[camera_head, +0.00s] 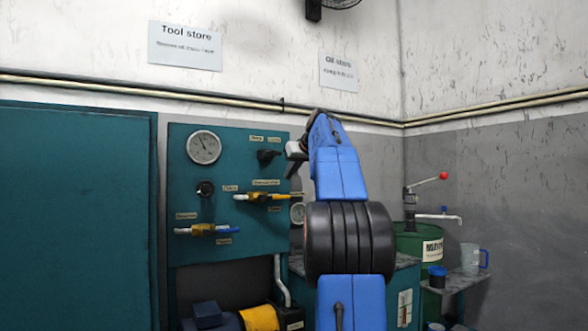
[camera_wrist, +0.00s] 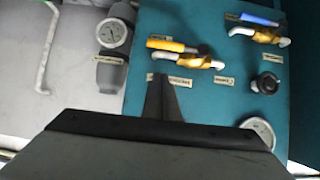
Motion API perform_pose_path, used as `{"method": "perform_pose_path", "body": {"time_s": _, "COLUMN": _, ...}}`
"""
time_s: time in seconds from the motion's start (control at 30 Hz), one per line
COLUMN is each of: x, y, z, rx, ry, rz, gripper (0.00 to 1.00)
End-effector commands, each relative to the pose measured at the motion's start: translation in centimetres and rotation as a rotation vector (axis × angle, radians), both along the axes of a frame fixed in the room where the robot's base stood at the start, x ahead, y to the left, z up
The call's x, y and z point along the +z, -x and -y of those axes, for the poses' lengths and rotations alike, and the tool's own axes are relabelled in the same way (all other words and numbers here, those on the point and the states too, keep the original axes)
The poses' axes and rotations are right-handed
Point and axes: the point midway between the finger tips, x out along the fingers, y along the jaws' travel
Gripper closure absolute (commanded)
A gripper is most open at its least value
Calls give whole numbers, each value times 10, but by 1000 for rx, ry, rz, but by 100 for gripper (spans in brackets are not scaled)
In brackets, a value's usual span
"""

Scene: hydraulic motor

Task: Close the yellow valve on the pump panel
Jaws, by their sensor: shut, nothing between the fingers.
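The pump panel (camera_head: 225,255) is a teal board on the wall. The valve with the yellow handle (camera_head: 265,196) has a brass body and sits right of the panel's middle. Its handle lies nearly level, roughly in line with its body. In the wrist view the yellow handle (camera_wrist: 172,45) shows just beyond my fingertips. My gripper (camera_wrist: 160,78) is shut and empty, pointing toward the panel close to this valve; the picture does not clearly show contact. In the head view my blue arm stands right of the valve and hides part of the gripper.
A valve with a blue handle (camera_head: 210,230) is at the lower left of the panel. A gauge (camera_head: 204,147), a black knob (camera_head: 267,156) and a round black fitting (camera_head: 205,188) are nearby. A green drum (camera_head: 418,243) and a jug (camera_head: 471,257) stand at right.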

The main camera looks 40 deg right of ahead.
Motion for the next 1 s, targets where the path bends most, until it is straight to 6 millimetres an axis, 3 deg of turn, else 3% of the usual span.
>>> {"method": "perform_pose_path", "body": {"time_s": 0.2, "x": -23, "y": -31, "z": 8, "rx": 1, "ry": -3, "rz": -2, "gripper": 100}}
{"method": "perform_pose_path", "body": {"time_s": 0.5, "x": -55, "y": -35, "z": 10, "rx": -1, "ry": -1, "rz": -1, "gripper": 100}}
{"method": "perform_pose_path", "body": {"time_s": 1.0, "x": -60, "y": -36, "z": 11, "rx": 0, "ry": -2, "rz": 0, "gripper": 100}}
